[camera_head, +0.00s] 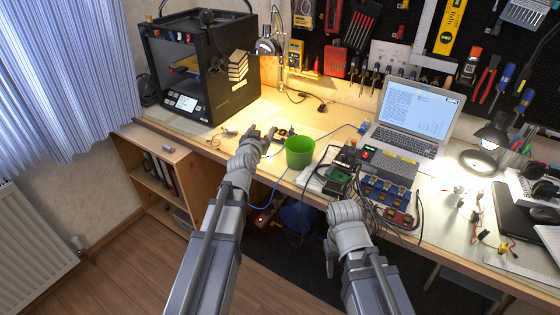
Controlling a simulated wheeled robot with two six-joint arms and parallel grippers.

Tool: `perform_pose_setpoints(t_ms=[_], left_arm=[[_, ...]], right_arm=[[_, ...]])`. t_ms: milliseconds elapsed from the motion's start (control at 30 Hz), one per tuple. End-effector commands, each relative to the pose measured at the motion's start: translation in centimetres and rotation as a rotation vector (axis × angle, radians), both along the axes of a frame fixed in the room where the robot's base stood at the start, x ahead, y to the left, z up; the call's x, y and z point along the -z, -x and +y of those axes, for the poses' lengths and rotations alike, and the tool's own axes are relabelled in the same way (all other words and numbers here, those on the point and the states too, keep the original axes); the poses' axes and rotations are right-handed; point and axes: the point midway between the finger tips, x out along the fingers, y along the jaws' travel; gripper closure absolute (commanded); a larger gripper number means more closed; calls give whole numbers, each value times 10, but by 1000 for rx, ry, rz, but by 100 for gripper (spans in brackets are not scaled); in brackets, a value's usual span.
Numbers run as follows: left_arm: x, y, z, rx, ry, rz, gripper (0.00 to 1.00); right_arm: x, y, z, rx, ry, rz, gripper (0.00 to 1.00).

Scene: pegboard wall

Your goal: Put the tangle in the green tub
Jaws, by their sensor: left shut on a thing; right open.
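The green tub (300,153) stands upright near the front edge of the workbench. My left gripper (262,130) is over the bench just left of the tub, apart from it. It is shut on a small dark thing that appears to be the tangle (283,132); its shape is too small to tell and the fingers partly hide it. My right arm's wrist shows low in front of the bench edge, right of the tub; its fingers are hidden behind it.
A black 3D printer (200,65) stands at the back left. Circuit boards and cables (385,190) crowd the bench right of the tub, with a laptop (408,120) behind. A blue cord (268,182) hangs over the front edge. A shelf (155,150) is at the left.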

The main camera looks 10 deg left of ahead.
Motion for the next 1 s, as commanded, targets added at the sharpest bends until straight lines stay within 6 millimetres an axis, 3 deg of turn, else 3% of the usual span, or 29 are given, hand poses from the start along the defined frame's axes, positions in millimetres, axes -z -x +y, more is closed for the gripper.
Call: perform_pose_setpoints(t_ms=[33, 200, 667, 1000], left_arm=[[25, -12, 5, 0, -1, 0, 100], [50, -30, 14, 4, -10, -2, 100], [64, -38, 18, 6, -14, -3, 100], [113, -38, 18, 6, -14, -3, 100]], right_arm=[[25, 0, 0, 0, 0, 0, 50], [50, 0, 0, 0, 0, 0, 50], [65, 0, 0, 0, 0, 0, 50], [114, 0, 0, 0, 0, 0, 50]])
